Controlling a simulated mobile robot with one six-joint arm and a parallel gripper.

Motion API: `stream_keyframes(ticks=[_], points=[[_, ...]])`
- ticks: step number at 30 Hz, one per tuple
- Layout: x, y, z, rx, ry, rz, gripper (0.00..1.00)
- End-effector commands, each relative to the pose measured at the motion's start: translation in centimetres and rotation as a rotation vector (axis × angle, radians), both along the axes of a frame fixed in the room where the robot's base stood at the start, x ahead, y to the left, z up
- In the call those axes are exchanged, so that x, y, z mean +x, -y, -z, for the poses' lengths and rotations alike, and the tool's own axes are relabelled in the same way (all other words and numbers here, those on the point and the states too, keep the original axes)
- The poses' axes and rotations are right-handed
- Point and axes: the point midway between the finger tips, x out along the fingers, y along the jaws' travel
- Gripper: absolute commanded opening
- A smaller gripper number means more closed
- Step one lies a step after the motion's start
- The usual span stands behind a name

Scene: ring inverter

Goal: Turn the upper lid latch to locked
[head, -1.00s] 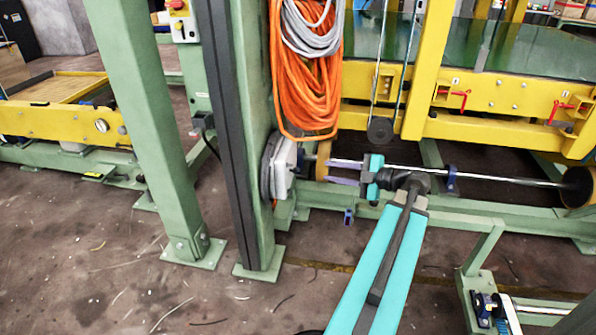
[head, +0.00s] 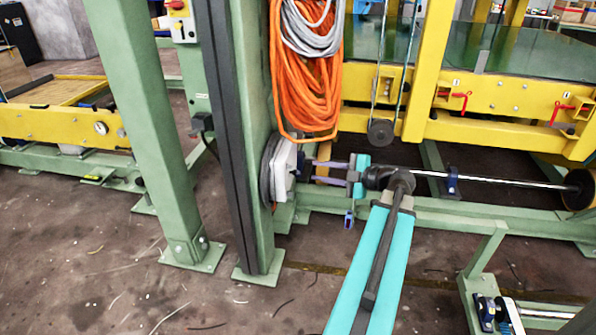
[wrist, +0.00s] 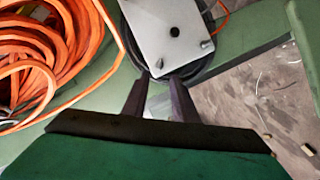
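A pale grey box lid (head: 285,168) is mounted low on the green post, and it fills the top middle of the wrist view (wrist: 165,30). Two small grey latch-like knobs show on it in the wrist view, one near its right edge (wrist: 207,45) and one near its lower edge (wrist: 159,63). I cannot tell which is the upper latch or how either is turned. My gripper (head: 315,171) points left at the lid, with its fingers close to it. In the wrist view, my gripper (wrist: 160,79) has its fingers apart with nothing between them, just below the lid's lower knob.
An orange hose coil (head: 303,90) hangs above the lid and shows at left in the wrist view. A green post (head: 240,150) stands beside the box. A metal shaft (head: 490,180) runs right of my gripper. Yellow beams (head: 500,95) lie behind. Floor is open at front left.

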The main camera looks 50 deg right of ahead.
Motion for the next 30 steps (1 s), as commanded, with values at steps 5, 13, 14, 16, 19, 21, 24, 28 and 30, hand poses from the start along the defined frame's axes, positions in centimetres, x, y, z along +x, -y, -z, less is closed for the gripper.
stream_keyframes(ticks=[5,13,14,16,19,21,24,28,30], points=[[2.4,-0.6,0.7,-0.001,0.000,-0.003,0.26],[5.8,-1.4,1.5,-0.001,0.000,-0.003,0.26],[6.2,-1.5,1.6,0.000,0.000,-0.002,0.26],[7.0,-1.6,1.8,0.000,0.000,-0.002,0.26],[7.8,-1.8,1.9,0.000,0.000,-0.001,0.26],[8.2,-1.9,1.9,0.000,0.000,-0.001,0.26],[8.6,-2.0,1.9,0.000,0.000,0.000,0.26],[8.7,-2.0,1.9,0.000,0.000,0.000,0.26],[8.7,-2.0,1.9,0.000,0.000,0.000,0.26]])
